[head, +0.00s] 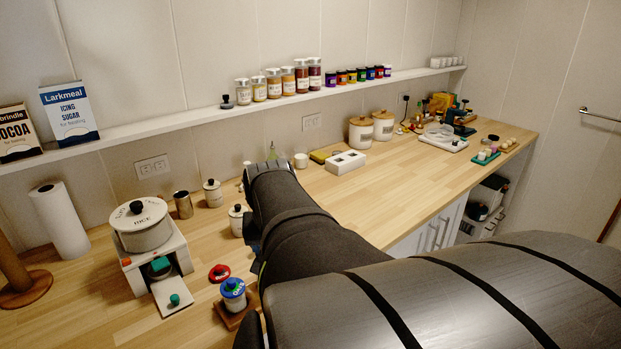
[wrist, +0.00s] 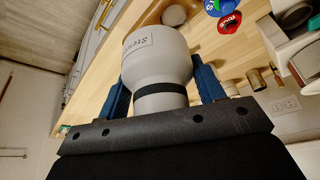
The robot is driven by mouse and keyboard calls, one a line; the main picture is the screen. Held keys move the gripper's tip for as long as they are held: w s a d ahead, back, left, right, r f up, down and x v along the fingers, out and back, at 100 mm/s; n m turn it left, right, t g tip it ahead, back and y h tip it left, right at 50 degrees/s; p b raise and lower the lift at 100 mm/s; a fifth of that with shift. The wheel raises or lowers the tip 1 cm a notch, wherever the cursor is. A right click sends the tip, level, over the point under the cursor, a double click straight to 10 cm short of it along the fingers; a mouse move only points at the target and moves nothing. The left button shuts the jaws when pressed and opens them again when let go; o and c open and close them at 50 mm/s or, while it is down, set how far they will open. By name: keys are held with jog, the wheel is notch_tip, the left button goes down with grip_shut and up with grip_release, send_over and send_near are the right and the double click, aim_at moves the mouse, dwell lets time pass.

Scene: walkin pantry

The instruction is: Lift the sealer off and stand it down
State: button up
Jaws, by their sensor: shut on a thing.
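My gripper (wrist: 160,92) has its blue fingers on either side of the grey sealer (wrist: 157,60) and is shut on its narrow neck, beside a black band. The sealer has a wide bell-shaped body with a partly readable printed label. In the wrist view it appears to be in the air above the counter; its clearance is unclear. In the head view my arm hides the sealer and most of the gripper. A jar with a blue lid (head: 233,287) stands on a small wooden block (head: 231,318), left of my arm. A red lid (head: 219,273) lies beside it.
A white stand (head: 170,262) with a pulled-out tray holds a lidded canister (head: 144,228) at left. Small white jars (head: 213,193) and a metal cup (head: 183,204) stand behind. A white block (head: 345,162) sits near the wall. The counter (head: 415,180) right of my arm is clear.

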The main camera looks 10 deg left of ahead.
jog(key=shift+d+r, duration=0.3)
jog(key=shift+r, duration=1.4)
jog(key=w+a+f+n+g+y, duration=0.1)
jog(key=w+a+f+n+y, duration=0.1)
jog(key=w+a+f+n, duration=0.6)
jog(key=w+a+f+n+g+y, duration=0.1)
jog(key=w+a, duration=0.6)
jog(key=w, duration=0.5)
jog(key=a+f, duration=0.2)
jog(key=a, duration=0.1)
jog(key=a+f, duration=0.2)
jog(key=a, duration=0.2)
jog(key=a+f, duration=0.3)
jog(key=a, duration=0.1)
jog(key=shift+s+a+f, duration=0.1)
jog(key=shift+s+a, duration=0.05)
jog(key=shift+f, duration=2)
